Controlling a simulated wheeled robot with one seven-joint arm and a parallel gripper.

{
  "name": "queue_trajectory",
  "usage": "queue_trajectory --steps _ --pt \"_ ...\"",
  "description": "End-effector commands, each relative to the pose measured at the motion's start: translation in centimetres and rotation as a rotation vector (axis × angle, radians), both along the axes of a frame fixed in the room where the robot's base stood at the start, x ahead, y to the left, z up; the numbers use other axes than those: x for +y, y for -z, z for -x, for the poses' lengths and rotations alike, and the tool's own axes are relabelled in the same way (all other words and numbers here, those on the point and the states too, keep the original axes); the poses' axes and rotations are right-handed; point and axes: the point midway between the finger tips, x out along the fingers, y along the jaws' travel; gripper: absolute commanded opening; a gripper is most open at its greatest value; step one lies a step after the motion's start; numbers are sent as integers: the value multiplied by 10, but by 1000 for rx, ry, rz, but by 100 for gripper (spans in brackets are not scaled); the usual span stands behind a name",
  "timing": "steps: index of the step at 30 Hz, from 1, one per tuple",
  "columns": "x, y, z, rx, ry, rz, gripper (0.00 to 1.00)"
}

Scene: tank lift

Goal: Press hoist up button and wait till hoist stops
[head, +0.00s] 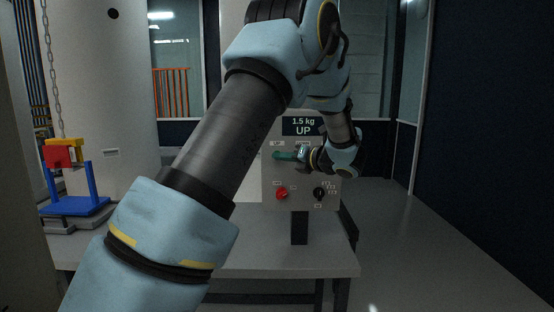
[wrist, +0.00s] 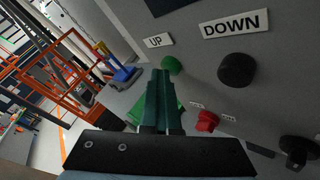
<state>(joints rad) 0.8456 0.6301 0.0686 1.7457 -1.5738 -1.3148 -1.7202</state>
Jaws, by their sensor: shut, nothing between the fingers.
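The control box (head: 303,178) stands on a post at the table, and its display (head: 303,126) reads "1.5 kg UP". In the wrist view the green button (wrist: 173,65) sits below the "UP" label (wrist: 157,41), and the black button (wrist: 237,70) sits below the "DOWN" label. My gripper (wrist: 161,72) is shut and empty, its teal fingertips right at the green button's left side. They look close to it or touching; I cannot tell which.
A red knob (head: 281,193) and a black knob (head: 319,193) are lower on the box. At left, a chain (head: 53,75) hangs above a yellow and red piece (head: 62,153) on a blue stand (head: 75,205). A large pale cylinder (head: 103,90) stands behind. Floor at right is clear.

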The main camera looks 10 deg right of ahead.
Motion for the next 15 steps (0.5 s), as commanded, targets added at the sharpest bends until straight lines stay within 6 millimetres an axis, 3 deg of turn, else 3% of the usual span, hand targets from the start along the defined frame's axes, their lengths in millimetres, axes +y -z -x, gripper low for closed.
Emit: queue_trajectory --steps 15 --pt "0 -2 -8 -5 2 2 0"
